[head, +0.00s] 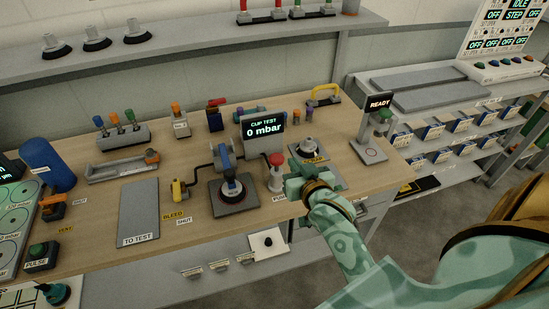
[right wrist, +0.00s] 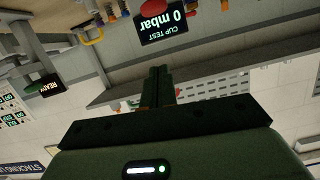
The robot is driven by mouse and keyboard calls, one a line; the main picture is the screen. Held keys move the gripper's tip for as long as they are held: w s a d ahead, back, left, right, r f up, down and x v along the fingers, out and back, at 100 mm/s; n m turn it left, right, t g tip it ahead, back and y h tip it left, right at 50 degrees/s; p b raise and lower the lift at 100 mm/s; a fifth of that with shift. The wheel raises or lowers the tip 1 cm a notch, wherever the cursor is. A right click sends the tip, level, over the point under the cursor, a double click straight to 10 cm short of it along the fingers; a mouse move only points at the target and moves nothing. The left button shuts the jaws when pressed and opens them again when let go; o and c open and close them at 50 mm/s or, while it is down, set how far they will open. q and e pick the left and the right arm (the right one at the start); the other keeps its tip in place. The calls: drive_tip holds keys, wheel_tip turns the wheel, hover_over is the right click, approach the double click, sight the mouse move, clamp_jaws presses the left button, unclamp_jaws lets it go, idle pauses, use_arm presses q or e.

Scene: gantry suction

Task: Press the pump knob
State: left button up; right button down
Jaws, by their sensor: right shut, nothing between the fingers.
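The pump knob (head: 276,160) is a red mushroom cap on a pale cylindrical post, with a partly hidden label at its foot. It stands on the bench just right of the suction cup test stand. A red shape at the top edge of the right wrist view (right wrist: 150,4) looks like the same knob. My right gripper (head: 291,160) is just right of the knob in the head view, with a small gap visible. Its fingers (right wrist: 161,85) are together and empty in the right wrist view. I cannot tell its exact height above the knob. My left gripper is out of view.
The CUP TEST display (head: 264,125) reads 0 mbar behind the knob. A suction cup (head: 232,188) sits on a dark pad to the left. A yellow bleed valve (head: 179,190) and grey TO TEST plate (head: 138,209) lie further left. A READY post (head: 379,118) stands right.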

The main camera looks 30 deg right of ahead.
drive_tip(key=b, duration=0.1)
hover_over(280, 164)
wheel_tip(280, 164, down, 2)
drive_tip(key=f, duration=0.1)
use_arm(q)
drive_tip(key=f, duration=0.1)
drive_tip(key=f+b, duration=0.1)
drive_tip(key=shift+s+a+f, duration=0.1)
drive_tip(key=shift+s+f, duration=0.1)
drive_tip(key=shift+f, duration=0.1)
use_arm(e)
wheel_tip(280, 164, down, 4)
drive_tip(key=shift+r, duration=0.2)
drive_tip(key=shift+s, duration=0.1)
use_arm(q)
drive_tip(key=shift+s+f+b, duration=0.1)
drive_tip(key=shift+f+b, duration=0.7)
drive_tip(key=shift+b, duration=0.25)
use_arm(e)
wheel_tip(280, 164, down, 4)
drive_tip(key=shift+r, duration=0.15)
